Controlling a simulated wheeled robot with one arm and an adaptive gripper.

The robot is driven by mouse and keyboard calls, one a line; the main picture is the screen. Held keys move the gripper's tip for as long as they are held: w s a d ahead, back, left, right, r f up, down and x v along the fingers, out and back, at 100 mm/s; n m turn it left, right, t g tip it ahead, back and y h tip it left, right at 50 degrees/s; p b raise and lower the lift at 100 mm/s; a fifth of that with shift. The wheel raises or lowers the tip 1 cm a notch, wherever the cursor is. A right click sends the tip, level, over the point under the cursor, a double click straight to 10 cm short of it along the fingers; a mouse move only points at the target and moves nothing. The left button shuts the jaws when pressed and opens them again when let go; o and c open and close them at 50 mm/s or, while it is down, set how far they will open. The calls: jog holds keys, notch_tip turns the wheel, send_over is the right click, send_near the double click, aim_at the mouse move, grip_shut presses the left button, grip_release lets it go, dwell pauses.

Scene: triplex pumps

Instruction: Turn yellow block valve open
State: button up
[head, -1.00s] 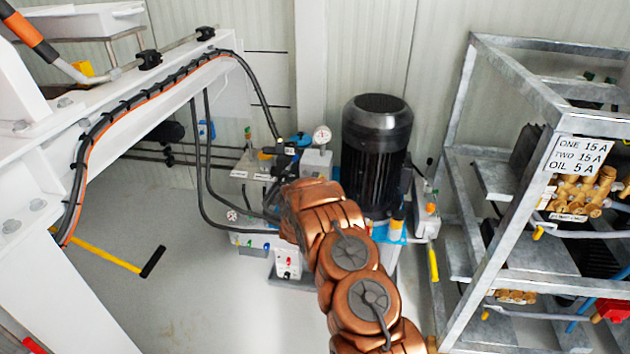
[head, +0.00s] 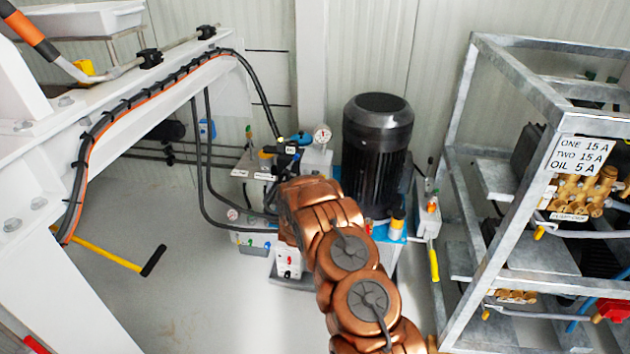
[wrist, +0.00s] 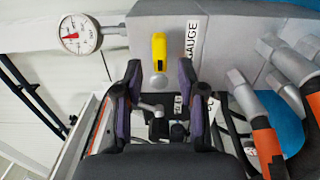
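In the wrist view a small yellow valve handle (wrist: 158,50) stands lengthwise on a grey block (wrist: 185,72) labelled GAUGE. A round silver end shows at the handle's lower tip. My gripper (wrist: 159,72) is open, with one dark finger at the left and one at the right, just below the handle in the picture. The handle lies between the lines of the fingers, and no contact shows. Nothing is held. In the head view my copper arm reaches to the pump unit and hides the gripper.
A dial gauge (wrist: 80,34) is left of the block, and metal fittings with orange parts (wrist: 265,140) are at its right. In the head view a black motor (head: 377,150) stands right of the arm, a metal rack (head: 470,200) further right, and hoses (head: 200,150) hang left.

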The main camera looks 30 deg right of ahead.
jog(key=v, duration=1)
jog(key=shift+s+a, duration=0.2)
jog(key=shift+a, duration=0.05)
